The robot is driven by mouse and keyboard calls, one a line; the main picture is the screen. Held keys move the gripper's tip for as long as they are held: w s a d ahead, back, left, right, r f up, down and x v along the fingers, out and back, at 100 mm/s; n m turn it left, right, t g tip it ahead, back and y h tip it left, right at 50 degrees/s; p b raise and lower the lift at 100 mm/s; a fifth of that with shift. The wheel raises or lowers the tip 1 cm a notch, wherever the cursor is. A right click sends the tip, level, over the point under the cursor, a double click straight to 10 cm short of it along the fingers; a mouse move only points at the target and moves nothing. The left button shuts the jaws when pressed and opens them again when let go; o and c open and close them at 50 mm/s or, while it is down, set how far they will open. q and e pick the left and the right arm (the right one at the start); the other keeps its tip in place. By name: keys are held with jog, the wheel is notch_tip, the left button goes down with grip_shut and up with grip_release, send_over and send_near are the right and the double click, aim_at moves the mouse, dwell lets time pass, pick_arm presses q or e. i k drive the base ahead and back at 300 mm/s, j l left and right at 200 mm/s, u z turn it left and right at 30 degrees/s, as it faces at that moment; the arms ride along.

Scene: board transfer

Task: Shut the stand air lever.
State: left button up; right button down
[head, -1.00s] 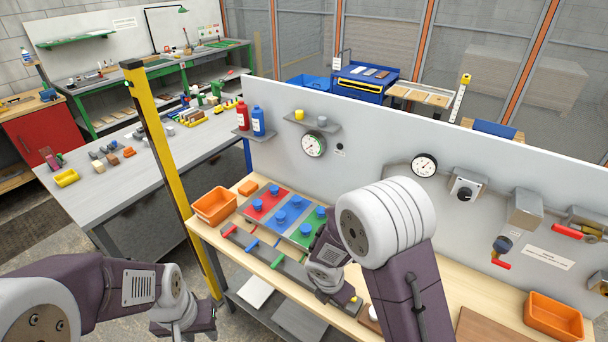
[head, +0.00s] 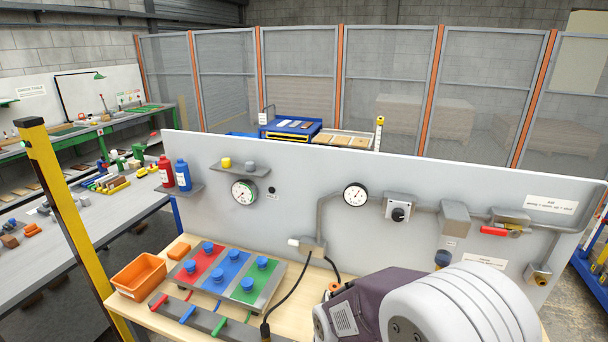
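A red lever (head: 494,231) sits on a brass-coloured valve (head: 515,230) on the pipe at the right of the grey panel. The lever lies level, pointing left along the pipe. A white sign (head: 552,204) above it to the right seems to give the open and shut positions; its small text is hard to read. My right arm fills the lower right, below the lever and apart from it in the picture. Neither gripper shows.
A grey box (head: 454,219), a knob switch (head: 399,207) and a gauge (head: 355,195) are left of the valve. A coloured button board (head: 228,277) and orange bin (head: 138,276) stand on the bench. My arm hides the bench's right part.

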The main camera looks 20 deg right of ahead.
aim_at(499, 232)
jog(key=z, duration=2.15)
